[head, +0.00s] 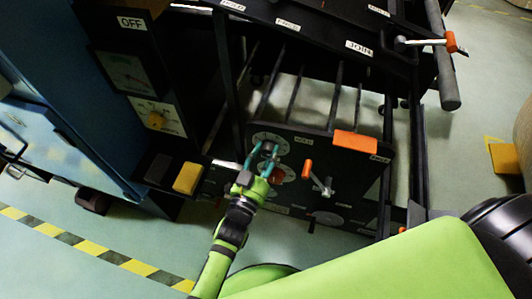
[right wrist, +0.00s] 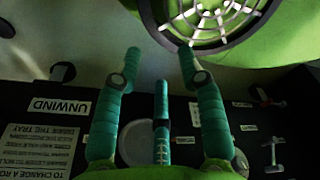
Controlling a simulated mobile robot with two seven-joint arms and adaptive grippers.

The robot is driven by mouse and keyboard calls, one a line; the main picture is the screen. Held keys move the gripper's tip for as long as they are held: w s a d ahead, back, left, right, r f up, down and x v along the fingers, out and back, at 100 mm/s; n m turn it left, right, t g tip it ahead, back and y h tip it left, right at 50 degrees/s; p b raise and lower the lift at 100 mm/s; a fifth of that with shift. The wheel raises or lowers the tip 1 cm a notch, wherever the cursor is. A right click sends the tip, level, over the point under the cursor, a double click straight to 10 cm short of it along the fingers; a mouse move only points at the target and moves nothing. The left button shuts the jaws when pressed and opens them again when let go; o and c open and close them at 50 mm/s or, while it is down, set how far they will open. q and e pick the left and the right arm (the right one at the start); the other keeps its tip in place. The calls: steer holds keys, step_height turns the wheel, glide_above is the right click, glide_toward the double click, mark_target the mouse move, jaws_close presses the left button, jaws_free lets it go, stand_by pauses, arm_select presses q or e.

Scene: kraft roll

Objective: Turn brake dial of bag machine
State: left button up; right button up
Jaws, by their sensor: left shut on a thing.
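The bag machine (head: 320,150) is a dark frame, with a black control panel low in the middle of the head view. A round grey-faced dial (head: 269,138) with a dark knob is at the panel's upper left. My left gripper (head: 261,157) comes from below and is shut on the dial's knob, its teal fingers on both sides and partly covering the dial. Its pointer and scale are too small to read. My right gripper (right wrist: 160,55) shows in the right wrist view with its teal fingers apart and nothing between them.
An orange-handled crank (head: 318,178) and an orange block (head: 355,143) are on the panel right of the dial. A red knob (head: 277,175) is just below it. A blue cabinet (head: 55,110) stands left.

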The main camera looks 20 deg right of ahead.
arm_select(q)
steer(key=n, duration=0.3)
steer(key=shift+n, duration=0.4)
steer(key=shift+f+n, duration=0.1)
steer(key=shift+n, duration=0.9)
steer(key=n, duration=0.3)
steer(key=shift+t, duration=0.4)
steer(key=shift+d+n, duration=0.1)
steer(key=shift+n, duration=0.8)
steer(key=n, duration=0.2)
steer(key=shift+n+t+y, duration=0.3)
steer(key=shift+s+n+b, duration=0.1)
steer(key=shift+n+b, duration=0.25)
steer(key=shift+n, duration=1.15)
arm_select(e)
steer(key=shift+w+a+f, duration=0.15)
steer(key=shift+w, duration=0.55)
arm_select(q)
steer(key=shift+d, duration=0.1)
steer(key=o, duration=1.1)
arm_select(e)
steer(key=shift+a, duration=0.1)
